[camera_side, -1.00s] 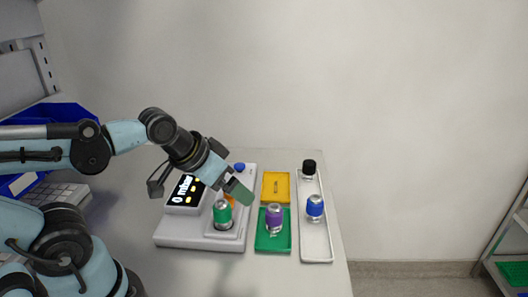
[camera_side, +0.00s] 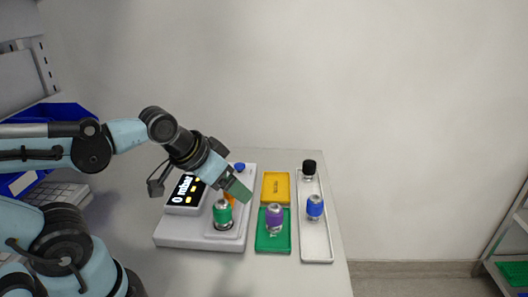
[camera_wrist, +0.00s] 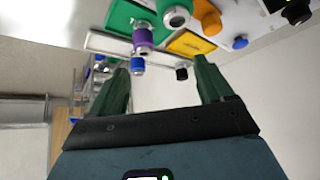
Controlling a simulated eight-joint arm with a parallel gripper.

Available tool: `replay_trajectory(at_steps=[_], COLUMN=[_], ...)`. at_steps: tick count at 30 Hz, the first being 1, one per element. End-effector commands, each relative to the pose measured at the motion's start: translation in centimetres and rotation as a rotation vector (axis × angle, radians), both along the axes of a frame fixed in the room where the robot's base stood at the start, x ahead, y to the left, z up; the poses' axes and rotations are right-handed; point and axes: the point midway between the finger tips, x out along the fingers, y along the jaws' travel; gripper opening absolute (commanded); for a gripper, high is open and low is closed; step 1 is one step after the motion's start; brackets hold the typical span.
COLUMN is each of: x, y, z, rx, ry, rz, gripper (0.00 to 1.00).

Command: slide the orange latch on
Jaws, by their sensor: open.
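The orange latch (camera_side: 229,196) shows as a small piece on the grey device, partly hidden behind my gripper in the side view. In the wrist view the orange latch (camera_wrist: 207,17) is a rounded knob near the top edge. My gripper (camera_side: 239,189) hangs tilted over the device, close to the latch. In the wrist view my gripper (camera_wrist: 162,76) has its two green fingers wide apart with nothing between them. The side view does not show whether a finger touches the latch. A green-banded vial (camera_side: 222,213) stands on the device just in front of the latch.
The device (camera_side: 176,237) has a lit display (camera_side: 186,190) and a blue knob (camera_side: 239,167). To its right are a yellow tray (camera_side: 276,183), a green tray (camera_side: 272,244) with a purple vial (camera_side: 274,217), and a white tray (camera_side: 317,248) with a blue vial (camera_side: 315,207) and black-capped vial (camera_side: 309,168).

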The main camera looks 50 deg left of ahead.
Motion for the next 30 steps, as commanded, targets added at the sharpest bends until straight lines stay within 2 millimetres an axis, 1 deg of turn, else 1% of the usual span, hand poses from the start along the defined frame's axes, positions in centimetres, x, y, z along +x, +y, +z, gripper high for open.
replay_trajectory(at_steps=[1,4,8,12,19,24,28,30], x=[0.2,0.7,1.8,3.1,4.9,5.5,5.6,5.6], y=[0.2,0.8,2.1,3.9,6.6,7.7,7.9,8.0], z=[0.2,0.9,2.1,3.2,4.2,4.4,4.2,3.8], rx=[-0.004,-0.02,-0.054,-0.092,-0.138,-0.151,-0.153,-0.154], ry=[0.011,0.063,0.179,0.319,0.514,0.591,0.609,0.61], rz=[0.012,0.058,0.167,0.306,0.514,0.598,0.619,0.619], gripper=[0.72,0.57,0.57,0.57,0.57,0.57,0.57,0.57])
